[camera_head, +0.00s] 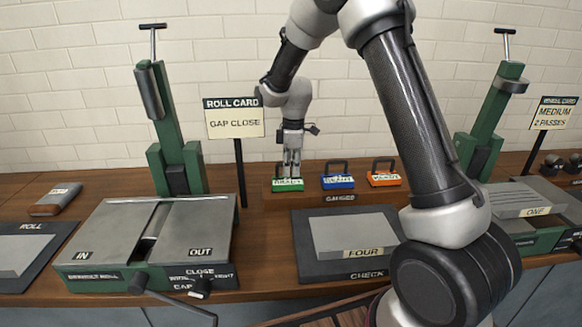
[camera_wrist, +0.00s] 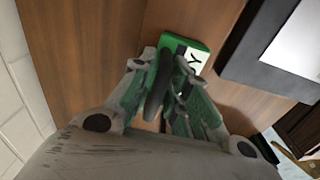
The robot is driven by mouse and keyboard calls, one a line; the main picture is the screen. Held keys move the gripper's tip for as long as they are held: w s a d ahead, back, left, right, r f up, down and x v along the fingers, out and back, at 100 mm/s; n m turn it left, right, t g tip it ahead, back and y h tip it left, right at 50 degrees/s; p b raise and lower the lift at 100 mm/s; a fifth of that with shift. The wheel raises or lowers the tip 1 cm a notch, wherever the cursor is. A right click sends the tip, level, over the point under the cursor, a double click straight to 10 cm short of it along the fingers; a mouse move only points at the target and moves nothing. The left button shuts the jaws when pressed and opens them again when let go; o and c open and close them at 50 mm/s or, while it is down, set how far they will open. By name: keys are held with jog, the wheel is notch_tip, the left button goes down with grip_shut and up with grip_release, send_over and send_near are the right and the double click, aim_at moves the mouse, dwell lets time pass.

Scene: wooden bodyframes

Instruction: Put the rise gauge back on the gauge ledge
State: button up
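A green gauge block (camera_head: 288,185) with a white label sits at the left end of the gauge ledge (camera_head: 383,198); the label is too small to read, so I cannot tell that it is the rise gauge. My gripper (camera_head: 292,168) points down right over it. In the wrist view the green block (camera_wrist: 199,48) lies just beyond my gripper (camera_wrist: 160,85), and its dark handle (camera_wrist: 157,92) stands between the two fingers. The fingers are close to the handle; I cannot tell whether they press on it. The block seems to rest on the ledge.
A blue gauge (camera_head: 338,181) and an orange gauge (camera_head: 384,179) with dark handles stand in a row to the right. The ROLL CARD sign (camera_head: 234,118) stands close at left. The check plate (camera_head: 350,240) and the rolling bench (camera_head: 150,240) lie in front.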

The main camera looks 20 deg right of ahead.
jog(key=shift+o, duration=0.8)
notch_tip(320, 180, up, 12)
jog(key=r, duration=0.1)
jog(key=s+d+r+m+t, duration=0.1)
jog(key=s+d+r+m, duration=0.2)
jog(key=s+d+r, duration=0.3)
jog(key=s+d+m+t, duration=0.1)
jog(key=s+m, duration=0.3)
jog(key=s, duration=0.5)
jog(key=s+d+r+m+t, duration=0.1)
jog(key=s+d+m, duration=0.2)
jog(key=s, duration=0.7)
jog(key=s+d+m, duration=0.3)
jog(key=s+m, duration=0.2)
jog(key=s, duration=0.4)
jog(key=shift+s+r+t, duration=0.2)
jog(key=shift+s+t, duration=0.15)
jog(key=shift+t, duration=0.05)
